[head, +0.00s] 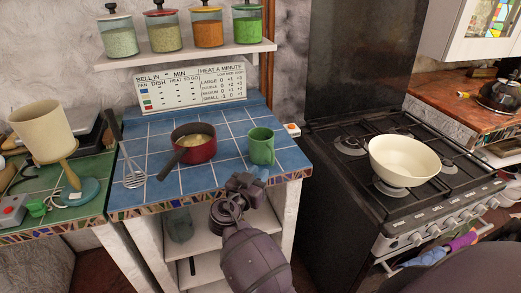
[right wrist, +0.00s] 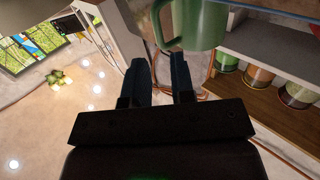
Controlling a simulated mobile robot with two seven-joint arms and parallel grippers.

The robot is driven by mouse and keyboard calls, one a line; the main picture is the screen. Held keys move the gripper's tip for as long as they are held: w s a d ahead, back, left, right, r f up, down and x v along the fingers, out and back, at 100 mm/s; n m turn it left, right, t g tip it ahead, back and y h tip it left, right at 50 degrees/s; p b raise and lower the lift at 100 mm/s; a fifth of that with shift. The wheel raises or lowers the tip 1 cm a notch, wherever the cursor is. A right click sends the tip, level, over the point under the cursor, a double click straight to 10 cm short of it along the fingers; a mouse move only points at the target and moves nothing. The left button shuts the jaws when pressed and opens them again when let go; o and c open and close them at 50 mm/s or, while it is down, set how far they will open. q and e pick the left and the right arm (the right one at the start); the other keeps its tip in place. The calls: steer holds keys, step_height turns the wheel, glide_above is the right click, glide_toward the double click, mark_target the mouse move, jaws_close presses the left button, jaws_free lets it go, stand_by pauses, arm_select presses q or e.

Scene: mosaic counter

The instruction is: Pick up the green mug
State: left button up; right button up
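The green mug (head: 261,146) stands upright on the blue tiled counter (head: 227,181), near its right front edge. In the right wrist view the mug (right wrist: 206,24) is at the top, partly cut off by the frame, with its handle to the left. My right gripper (head: 254,177) is just in front of and below the mug in the head view. In the right wrist view my right gripper (right wrist: 158,62) has its two fingers apart with nothing between them; the mug's handle is just beyond the tips. My left gripper is not in view.
A red pot (head: 195,151) with a dark handle sits left of the mug. A slotted spatula (head: 133,178) lies further left. A small white box with an orange top (head: 292,129) is right of the mug. A stove (head: 345,185) with a cream bowl (head: 404,158) stands to the right.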

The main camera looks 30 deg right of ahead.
mark_target(272, 158)
steer(key=p+x, duration=0.2)
steer(key=x, duration=0.6)
steer(key=shift+s+d+r, duration=0.1)
steer(key=shift+s+r, duration=0.05)
steer(key=shift+r, duration=0.05)
steer(key=shift+d+f, duration=0.1)
steer(key=shift+d, duration=0.15)
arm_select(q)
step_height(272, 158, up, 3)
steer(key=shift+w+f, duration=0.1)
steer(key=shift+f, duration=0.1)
arm_select(e)
steer(key=shift+w, duration=0.2)
jaws_close()
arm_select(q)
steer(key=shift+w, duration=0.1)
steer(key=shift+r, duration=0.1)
